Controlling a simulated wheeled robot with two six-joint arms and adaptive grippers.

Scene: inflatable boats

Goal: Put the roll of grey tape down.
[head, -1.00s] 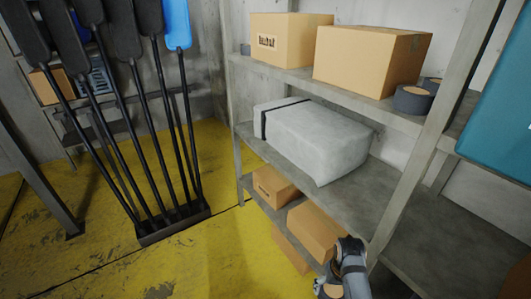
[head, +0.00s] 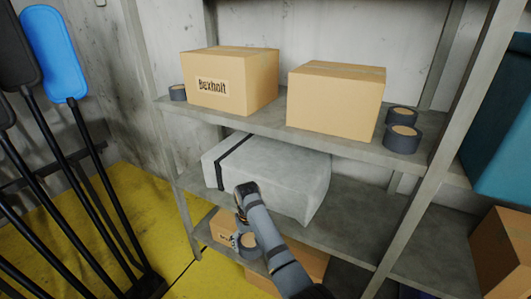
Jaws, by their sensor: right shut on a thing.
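My right gripper (head: 238,226) is in front of the shelf unit, at the height of the gap below the middle shelf. It is shut on a small roll of grey tape (head: 247,242), which is partly hidden by the gripper and my forearm. Other rolls of grey tape stand on the top shelf: one at its left end (head: 177,92), and two at its right end, a rear one (head: 401,115) and a front one (head: 402,139). My left gripper is out of view.
The top shelf (head: 260,122) holds a labelled carton (head: 228,80) and a plain carton (head: 335,100). A grey wrapped bundle (head: 275,175) lies on the middle shelf (head: 345,220), with bare room to its right. Cartons (head: 222,228) are below. Paddles (head: 58,55) stand at left.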

